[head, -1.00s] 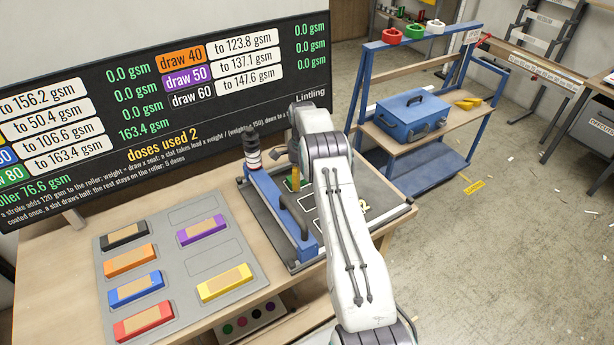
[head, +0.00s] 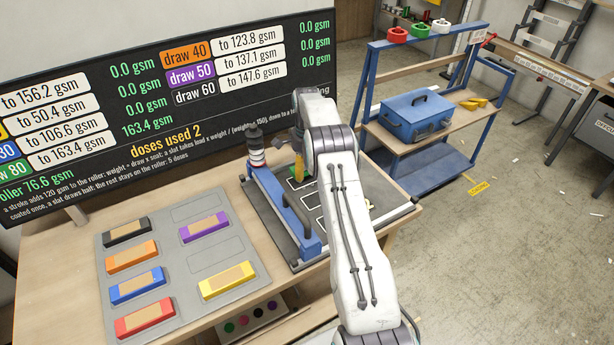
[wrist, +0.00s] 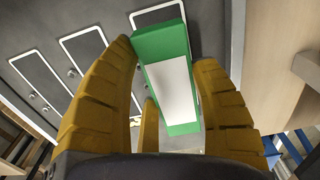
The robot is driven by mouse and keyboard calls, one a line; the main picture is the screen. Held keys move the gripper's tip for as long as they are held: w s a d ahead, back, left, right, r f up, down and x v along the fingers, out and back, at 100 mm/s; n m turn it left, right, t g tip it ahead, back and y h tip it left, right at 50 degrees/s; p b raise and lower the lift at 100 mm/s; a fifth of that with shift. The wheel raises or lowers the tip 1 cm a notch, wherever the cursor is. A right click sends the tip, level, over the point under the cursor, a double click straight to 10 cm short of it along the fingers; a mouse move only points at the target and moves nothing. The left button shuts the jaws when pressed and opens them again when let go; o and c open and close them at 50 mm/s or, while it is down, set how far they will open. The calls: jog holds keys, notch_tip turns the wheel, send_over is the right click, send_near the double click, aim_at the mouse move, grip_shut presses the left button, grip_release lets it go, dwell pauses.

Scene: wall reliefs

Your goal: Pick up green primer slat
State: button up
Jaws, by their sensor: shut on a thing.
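The green primer slat (wrist: 160,46), a green block with a white pad on its face, sits between the yellow fingers of my gripper (wrist: 172,95) in the wrist view. My gripper is shut on it. In the head view my gripper (head: 299,166) is mostly hidden behind my arm, over the far part of the dark coating bed (head: 372,185). A little green of the slat shows beside the fingers there. The wrist view shows white-outlined slots (wrist: 88,62) on the bed behind the slat; how far above them it is I cannot tell.
A blue bar with a grey handle (head: 298,222) runs along the bed's left side, with a dark post (head: 256,150) at its far end. A grey tray (head: 215,258) holds several coloured slats and has empty places. A blue cart (head: 425,160) stands behind right.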

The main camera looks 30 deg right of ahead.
jog(key=s+d+r+b, duration=0.3)
jog(key=s+d+r, duration=0.4)
jog(key=s+r, duration=0.15)
jog(key=w+a+r+n+b, duration=0.1)
jog(key=w+a+r+n, duration=0.15)
jog(key=a, duration=0.85)
jog(key=w+a+r+n+b, duration=0.1)
jog(key=w+a+r+n, duration=0.15)
jog(key=a, duration=0.85)
jog(key=s+a+n+b, duration=0.1)
jog(key=s+a, duration=0.5)
jog(key=a, duration=0.2)
jog(key=s+a+f+m, duration=0.1)
jog(key=s+f+m, duration=0.2)
jog(key=s+f, duration=0.3)
jog(key=m+p, duration=0.1)
jog(key=m, duration=0.2)
send_over(210, 260)
notch_tip(210, 260, down, 7)
jog(key=shift+r, duration=0.15)
jog(key=shift+f+p, duration=0.45)
jog(key=shift+f, duration=1.55)
jog(key=shift+f, duration=0.1)
